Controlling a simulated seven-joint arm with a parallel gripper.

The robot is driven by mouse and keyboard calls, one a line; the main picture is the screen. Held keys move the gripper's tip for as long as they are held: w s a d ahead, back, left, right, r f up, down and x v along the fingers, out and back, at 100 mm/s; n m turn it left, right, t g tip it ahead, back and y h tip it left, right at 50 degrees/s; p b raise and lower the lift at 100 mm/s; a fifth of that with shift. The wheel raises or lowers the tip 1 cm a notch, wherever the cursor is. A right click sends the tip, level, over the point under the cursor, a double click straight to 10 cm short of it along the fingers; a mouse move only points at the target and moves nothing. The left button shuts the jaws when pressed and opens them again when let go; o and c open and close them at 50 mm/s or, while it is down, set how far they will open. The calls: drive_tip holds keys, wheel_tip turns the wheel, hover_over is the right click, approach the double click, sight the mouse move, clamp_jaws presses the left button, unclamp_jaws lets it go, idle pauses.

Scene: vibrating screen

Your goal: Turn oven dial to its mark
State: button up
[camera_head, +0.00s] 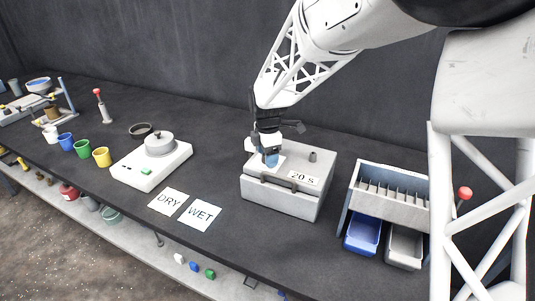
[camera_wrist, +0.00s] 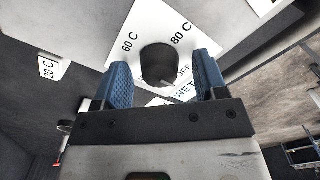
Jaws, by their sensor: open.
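The oven (camera_head: 280,201) is a light grey box with a dark front handle, standing on the dark bench in the head view. My gripper (camera_head: 271,158) is over the left part of its top, pointing down, and hides the dial there. In the wrist view the dark round dial (camera_wrist: 158,63) sits on a white plate (camera_wrist: 150,22) marked 60 C, 80 C and OFF. My gripper (camera_wrist: 163,78) is open, with one blue finger on each side of the dial. I cannot tell whether the fingers touch it, nor which mark the dial points to.
A small grey knob (camera_head: 313,156) and a "20 S" label (camera_head: 305,178) are on the oven top. DRY (camera_head: 168,201) and WET (camera_head: 200,214) cards lie to its left, beyond them a balance (camera_head: 150,172). A slotted grey box (camera_head: 390,207) with blue and grey bins stands right.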

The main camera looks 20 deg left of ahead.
drive_tip(key=c, duration=0.9)
